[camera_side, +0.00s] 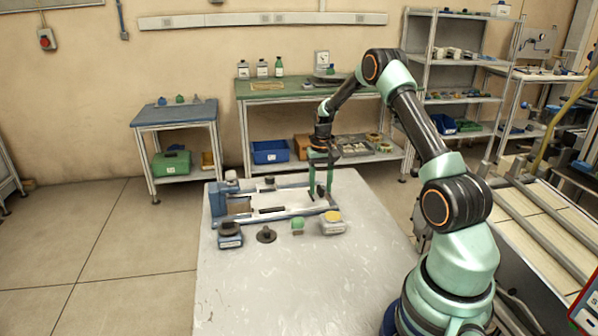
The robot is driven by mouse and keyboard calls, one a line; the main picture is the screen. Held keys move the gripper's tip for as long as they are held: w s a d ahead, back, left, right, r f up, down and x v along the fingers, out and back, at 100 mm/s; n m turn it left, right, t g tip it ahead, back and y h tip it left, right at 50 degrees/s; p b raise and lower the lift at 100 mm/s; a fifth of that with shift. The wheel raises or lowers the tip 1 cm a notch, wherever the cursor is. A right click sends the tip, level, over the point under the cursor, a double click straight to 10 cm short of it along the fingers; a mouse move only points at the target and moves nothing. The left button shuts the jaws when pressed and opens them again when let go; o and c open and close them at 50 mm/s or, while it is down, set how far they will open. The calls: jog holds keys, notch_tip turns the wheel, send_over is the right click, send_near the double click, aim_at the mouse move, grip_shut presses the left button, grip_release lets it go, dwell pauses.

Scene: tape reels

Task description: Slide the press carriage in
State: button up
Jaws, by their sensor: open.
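A blue and grey press (285,218) lies along the far part of the white table (290,290). Its taller blue end block (222,194) is at the left. A low frame with rails runs right from it, with dark parts between the rails that are too small to make out. I cannot tell which of these is the carriage. My gripper (319,190) points down at the right end of the press, with its green fingers apart. Nothing shows clearly between the fingers. I cannot tell whether they touch the press.
In front of the press stand a dark-topped blue block (230,236), a black reel-like piece (266,235), a small green-topped item (297,226) and a yellow-topped grey block (332,223). The near table is clear. A green-topped bench (290,90) and shelves (460,85) stand behind.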

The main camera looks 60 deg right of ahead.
jog(key=shift+c, duration=0.3)
grip_shut()
jog(key=shift+a, duration=0.1)
dwell(1.0)
